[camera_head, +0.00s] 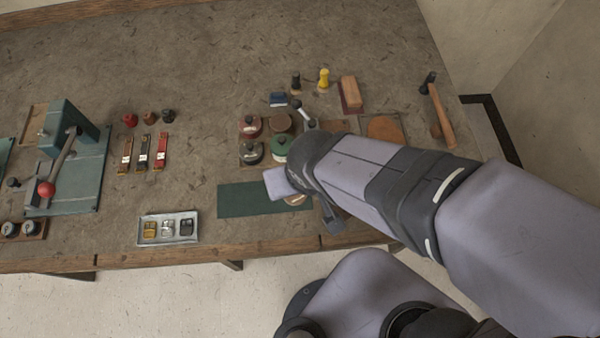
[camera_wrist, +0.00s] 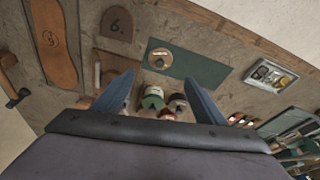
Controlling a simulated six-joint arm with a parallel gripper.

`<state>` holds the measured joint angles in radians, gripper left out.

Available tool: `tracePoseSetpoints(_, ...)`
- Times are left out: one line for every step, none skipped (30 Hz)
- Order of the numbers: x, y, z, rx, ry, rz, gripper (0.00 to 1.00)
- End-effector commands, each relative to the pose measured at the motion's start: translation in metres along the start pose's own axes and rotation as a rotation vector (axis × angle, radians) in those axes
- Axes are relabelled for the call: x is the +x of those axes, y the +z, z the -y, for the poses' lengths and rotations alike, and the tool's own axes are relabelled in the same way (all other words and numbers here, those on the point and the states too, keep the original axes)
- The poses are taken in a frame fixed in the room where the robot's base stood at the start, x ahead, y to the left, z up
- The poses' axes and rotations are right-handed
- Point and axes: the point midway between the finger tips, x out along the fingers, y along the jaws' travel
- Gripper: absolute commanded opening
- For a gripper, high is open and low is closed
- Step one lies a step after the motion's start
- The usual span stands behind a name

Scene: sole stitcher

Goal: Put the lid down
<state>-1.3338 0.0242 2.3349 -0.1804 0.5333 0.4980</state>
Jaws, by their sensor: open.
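A round brown lid (camera_wrist: 158,57) with a dark knob lies on the left end of the green mat (camera_wrist: 205,69) in the wrist view. In the head view only a sliver of it (camera_head: 295,200) shows below my arm, at the right end of the mat (camera_head: 250,200). My gripper (camera_wrist: 159,77) is open and empty. Its two blue fingers are apart, and the lid appears beyond their tips, not between them. In the head view my wrist hides most of the gripper.
Round tins stand behind the mat: red (camera_head: 250,126), brown (camera_head: 280,123), black (camera_head: 251,152) and green (camera_head: 280,147). A metal tray (camera_head: 168,228) lies left of the mat. A hammer (camera_head: 440,115) lies at right. The table behind the tools is clear.

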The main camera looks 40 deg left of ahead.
Motion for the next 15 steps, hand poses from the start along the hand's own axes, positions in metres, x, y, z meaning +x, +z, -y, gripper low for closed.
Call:
tracePoseSetpoints(-0.003,0.0,0.0,0.0,-0.001,-0.001,0.65)
tracePoseSetpoints(-0.004,0.0,0.0,0.0,-0.001,-0.001,0.65)
tracePoseSetpoints(-0.005,0.0,0.0,0.0,-0.001,0.0,0.65)
tracePoseSetpoints(-0.005,0.0,0.0,0.0,-0.001,0.0,0.65)
tracePoseSetpoints(-0.006,0.0,0.0,0.0,-0.001,0.0,0.65)
tracePoseSetpoints(-0.006,0.0,0.0,0.0,-0.001,0.0,0.65)
tracePoseSetpoints(-0.006,0.0,0.0,0.0,-0.001,0.0,0.65)
tracePoseSetpoints(-0.006,0.0,0.0,0.0,-0.001,0.0,0.65)
tracePoseSetpoints(-0.006,0.0,0.0,0.0,0.0,0.0,0.65)
tracePoseSetpoints(-0.006,0.0,0.0,0.001,0.0,0.001,0.65)
tracePoseSetpoints(-0.006,0.0,-0.001,0.003,0.001,0.001,0.65)
tracePoseSetpoints(-0.006,0.0,-0.004,0.008,0.003,0.002,0.65)
tracePoseSetpoints(-0.005,0.0,-0.007,0.014,0.005,0.004,0.65)
tracePoseSetpoints(-0.005,0.0,-0.011,0.023,0.008,0.006,0.65)
tracePoseSetpoints(-0.005,0.001,-0.018,0.038,0.014,0.01,0.65)
